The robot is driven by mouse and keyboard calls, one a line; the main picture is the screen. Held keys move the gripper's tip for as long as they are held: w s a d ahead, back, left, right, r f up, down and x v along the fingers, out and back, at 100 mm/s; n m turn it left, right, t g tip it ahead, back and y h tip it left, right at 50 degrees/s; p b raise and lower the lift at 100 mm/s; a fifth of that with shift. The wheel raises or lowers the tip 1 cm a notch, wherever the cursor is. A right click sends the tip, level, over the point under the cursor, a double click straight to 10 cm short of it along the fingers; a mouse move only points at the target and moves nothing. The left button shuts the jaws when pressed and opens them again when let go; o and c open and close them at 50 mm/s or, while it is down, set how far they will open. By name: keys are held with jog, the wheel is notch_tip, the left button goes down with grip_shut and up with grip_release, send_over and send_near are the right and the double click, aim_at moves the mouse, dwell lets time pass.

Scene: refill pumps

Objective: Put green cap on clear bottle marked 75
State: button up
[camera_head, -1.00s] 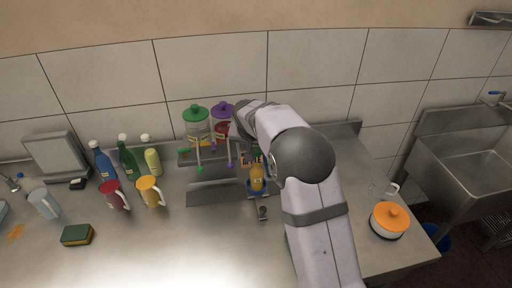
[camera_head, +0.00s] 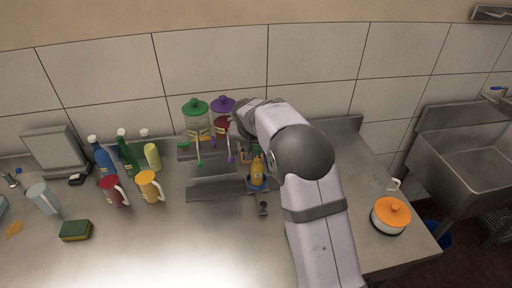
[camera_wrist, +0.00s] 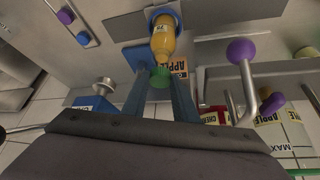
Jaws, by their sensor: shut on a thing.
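A clear bottle (camera_wrist: 163,40) with orange-yellow contents stands on a blue round base at the pump station. It also shows in the head view (camera_head: 257,172), left of my arm. My gripper (camera_wrist: 160,86) is shut on the green cap (camera_wrist: 160,76), which sits between the blue fingers in the wrist view. The cap is in line with the bottle's neck and appears to meet it. I cannot tell whether it is seated. In the head view my arm hides the gripper and the cap.
Behind the bottle stand a green-lidded jar (camera_head: 196,118) and a purple-lidded jar (camera_head: 222,112) with dispensing pipes. A purple knob (camera_wrist: 241,50) and pipe are close beside the gripper. A yellow mug (camera_head: 148,188), red mug (camera_head: 109,190) and sponge (camera_head: 75,230) lie left. An orange-lidded pot (camera_head: 390,215) is right.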

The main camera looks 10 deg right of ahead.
aim_at(256, 151)
jog(key=shift+f, duration=0.1)
jog(key=shift+f+b, duration=0.5)
jog(key=shift+b, duration=0.15)
jog(key=shift+f+b, duration=0.55)
jog(key=shift+b, duration=0.15)
dwell(1.0)
jog(key=o, duration=0.9)
jog(key=shift+r, duration=0.1)
jog(key=shift+r+p, duration=2.35)
jog(key=shift+r, duration=1.1)
